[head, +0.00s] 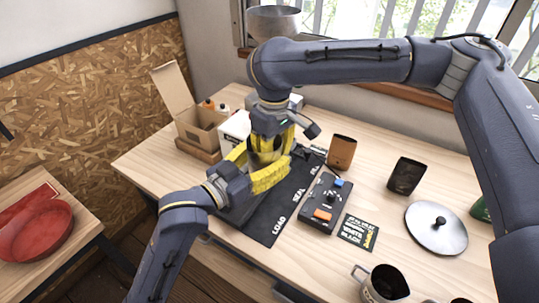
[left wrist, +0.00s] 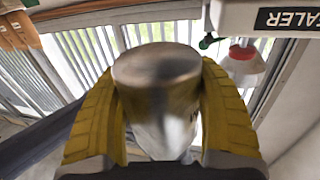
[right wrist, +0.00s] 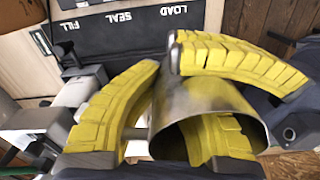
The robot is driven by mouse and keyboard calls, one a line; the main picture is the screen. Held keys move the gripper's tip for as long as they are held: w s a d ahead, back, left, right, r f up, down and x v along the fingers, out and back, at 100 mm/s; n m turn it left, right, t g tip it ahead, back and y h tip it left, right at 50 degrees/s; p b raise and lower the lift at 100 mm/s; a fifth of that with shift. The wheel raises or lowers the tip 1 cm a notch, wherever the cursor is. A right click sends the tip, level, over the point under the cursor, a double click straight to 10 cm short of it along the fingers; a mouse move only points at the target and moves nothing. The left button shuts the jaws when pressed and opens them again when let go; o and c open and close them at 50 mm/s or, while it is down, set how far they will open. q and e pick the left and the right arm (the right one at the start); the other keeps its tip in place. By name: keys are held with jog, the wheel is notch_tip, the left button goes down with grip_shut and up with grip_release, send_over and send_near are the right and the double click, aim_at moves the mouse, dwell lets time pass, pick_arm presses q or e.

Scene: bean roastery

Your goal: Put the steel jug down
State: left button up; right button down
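The steel jug (right wrist: 197,103) is a bare metal vessel held above the black mat between my two grippers. My left gripper (head: 262,165) is shut around its outside; in the left wrist view the jug's round grey end (left wrist: 157,66) stands between both yellow fingers. In the right wrist view the open mouth faces the camera. There my right gripper (right wrist: 168,100) has one finger outside the wall and the other inside the mouth, closed on the wall; the fingertips are partly hidden. In the head view the fingers hide most of the jug.
Below lies a black mat (head: 262,222) marked LOAD and SEAL. An open carton (head: 200,122) stands behind left. Bare wood shows at front left.

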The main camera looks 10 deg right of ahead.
jog(key=c, duration=1.5)
grip_release()
jog(key=shift+w, duration=0.2)
jog(key=shift+r, duration=0.2)
